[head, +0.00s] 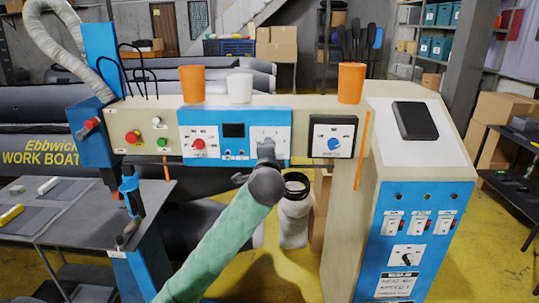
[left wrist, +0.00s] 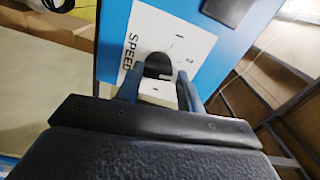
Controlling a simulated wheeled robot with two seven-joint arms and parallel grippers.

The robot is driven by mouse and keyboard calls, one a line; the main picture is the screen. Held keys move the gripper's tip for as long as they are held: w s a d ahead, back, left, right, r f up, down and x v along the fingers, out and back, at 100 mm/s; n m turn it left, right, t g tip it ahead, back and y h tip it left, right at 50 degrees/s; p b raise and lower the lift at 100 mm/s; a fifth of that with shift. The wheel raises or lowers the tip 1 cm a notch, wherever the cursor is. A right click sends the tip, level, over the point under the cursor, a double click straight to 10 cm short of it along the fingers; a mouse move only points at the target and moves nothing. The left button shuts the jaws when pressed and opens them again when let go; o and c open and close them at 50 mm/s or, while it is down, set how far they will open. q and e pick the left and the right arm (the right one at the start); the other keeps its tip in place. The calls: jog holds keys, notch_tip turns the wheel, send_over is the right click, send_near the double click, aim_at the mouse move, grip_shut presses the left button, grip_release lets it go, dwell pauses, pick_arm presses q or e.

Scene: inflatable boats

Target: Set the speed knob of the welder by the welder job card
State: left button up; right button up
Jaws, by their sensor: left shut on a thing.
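The welder's blue control panel (head: 187,122) has a red heat knob (head: 198,145) at left and a dark display (head: 233,130) in the middle. My left gripper (head: 266,148) is at the panel's right part and hides the speed knob in the head view. In the left wrist view, the dark speed knob (left wrist: 158,65) sits on the white speed plate (left wrist: 184,48). The fingers of the left gripper (left wrist: 157,84) are shut on it from both sides. The welder job card (head: 400,287) is on the blue cabinet at right, with heat and speed lines; their values are too small to read surely. My right gripper is out of view.
Orange cups (head: 192,84) (head: 351,83) and a white cup (head: 239,88) stand on the ledge above the panel. A separate blue knob (head: 334,144) is to the right. A grey table (head: 75,222) stands at left, and a grey canister (head: 293,215) below the panel.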

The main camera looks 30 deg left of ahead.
pick_arm(q)
jog(key=shift+f+n+b, duration=0.15)
jog(key=shift+n+b, duration=0.35)
jog(key=shift+n, duration=2.9)
jog(key=shift+f+n+b, duration=0.1)
jog(key=shift+n+b, duration=0.35)
jog(key=shift+n, duration=2.95)
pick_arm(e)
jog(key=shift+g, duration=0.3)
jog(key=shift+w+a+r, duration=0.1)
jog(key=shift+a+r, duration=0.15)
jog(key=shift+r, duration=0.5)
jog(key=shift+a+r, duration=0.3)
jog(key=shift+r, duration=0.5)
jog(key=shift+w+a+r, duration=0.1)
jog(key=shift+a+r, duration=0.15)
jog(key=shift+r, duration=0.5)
pick_arm(q)
jog(key=o, duration=1)
jog(key=b+v, duration=0.2)
jog(key=v, duration=0.5)
jog(key=shift+s+b, duration=0.3)
jog(key=shift+s, duration=0.1)
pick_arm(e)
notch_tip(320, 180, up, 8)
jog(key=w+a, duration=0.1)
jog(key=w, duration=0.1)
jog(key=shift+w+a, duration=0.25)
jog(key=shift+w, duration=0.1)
